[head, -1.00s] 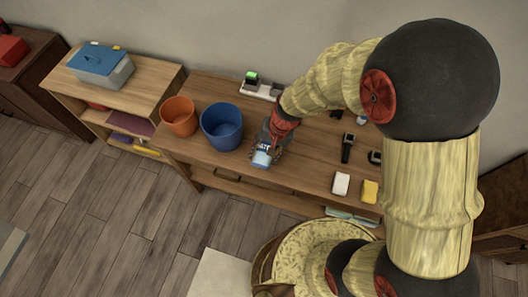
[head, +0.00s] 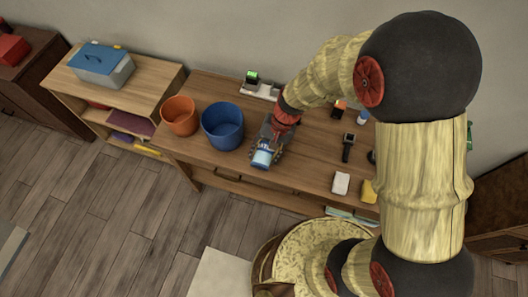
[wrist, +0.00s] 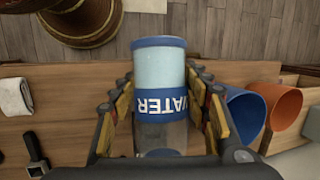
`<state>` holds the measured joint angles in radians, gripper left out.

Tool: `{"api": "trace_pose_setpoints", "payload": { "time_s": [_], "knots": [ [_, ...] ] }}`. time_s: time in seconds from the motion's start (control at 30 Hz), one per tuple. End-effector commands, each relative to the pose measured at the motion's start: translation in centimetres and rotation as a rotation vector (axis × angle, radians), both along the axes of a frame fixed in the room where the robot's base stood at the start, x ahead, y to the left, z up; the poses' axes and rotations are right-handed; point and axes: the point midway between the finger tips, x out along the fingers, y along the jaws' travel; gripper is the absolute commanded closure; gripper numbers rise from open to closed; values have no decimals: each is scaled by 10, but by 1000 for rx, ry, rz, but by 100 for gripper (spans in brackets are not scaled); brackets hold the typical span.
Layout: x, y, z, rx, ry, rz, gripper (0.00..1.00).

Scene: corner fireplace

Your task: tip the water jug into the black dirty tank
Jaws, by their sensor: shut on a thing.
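The water jug (head: 262,158) is a clear cylinder with pale blue contents and a blue band lettered "WATER". It is at the table's front edge, right of the buckets, in the head view. My gripper (wrist: 160,105) is shut around it; in the wrist view the jug (wrist: 159,70) sits between both fingers, its lettering upside down and its blue-rimmed end away from the palm. I cannot tell its exact tilt or whether it touches the table. I see no black tank that I can identify.
A blue bucket (head: 222,127) and an orange bucket (head: 180,116) stand open left of the jug. A grey box with blue lid (head: 101,64) is on the left shelf.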

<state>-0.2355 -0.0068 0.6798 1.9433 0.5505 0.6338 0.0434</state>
Motion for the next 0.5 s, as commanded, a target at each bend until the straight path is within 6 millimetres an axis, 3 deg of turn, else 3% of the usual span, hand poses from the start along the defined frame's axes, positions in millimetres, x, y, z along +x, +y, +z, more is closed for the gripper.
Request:
{"api": "trace_pose_setpoints", "payload": {
  "time_s": [0.5],
  "knots": [
    [0, 0, 0, 18, 51, -1, 85]
  ]
}}
